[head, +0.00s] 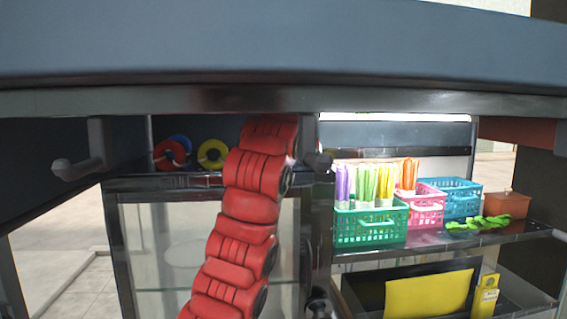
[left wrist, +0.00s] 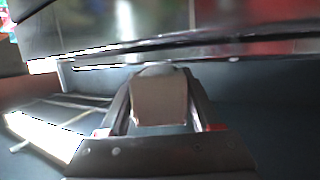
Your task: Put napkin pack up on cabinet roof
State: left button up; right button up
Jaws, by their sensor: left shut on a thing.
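The napkin pack (left wrist: 158,102), a small grey-brown block, is between the fingers of my left gripper (left wrist: 160,112) in the left wrist view. The gripper is shut on it. The cabinet roof (head: 280,45) is the wide dark slab across the top of the head view. My red arm rises from the bottom middle and passes out of sight behind the roof's front edge. The gripper and pack are hidden there in the head view. A dark bluish surface shows around the gripper in the wrist view; I cannot tell whether the pack touches it. My right gripper is not in view.
On the right, a shelf (head: 440,238) carries a green basket (head: 371,225), a pink basket (head: 425,213), a blue basket (head: 460,197) and a brown box (head: 507,204). Tape rolls (head: 212,153) lie on a ledge left of my arm.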

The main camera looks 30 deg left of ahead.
pick_arm(q)
jog(key=shift+s+a, duration=0.4)
jog(key=shift+a, duration=0.05)
jog(key=s+a+p, duration=0.1)
jog(key=a+p, duration=0.1)
jog(key=shift+s+a+f, duration=0.15)
jog(key=shift+s+a, duration=0.2)
jog(key=shift+s+a+f, duration=0.15)
jog(key=shift+a+f, duration=0.05)
jog(key=shift+f, duration=0.35)
jog(key=shift+d+f, duration=0.1)
jog(key=shift+d, duration=0.2)
jog(key=shift+f, duration=0.1)
jog(key=o, duration=1.4)
jog(key=shift+a, duration=0.15)
jog(key=shift+o, duration=0.2)
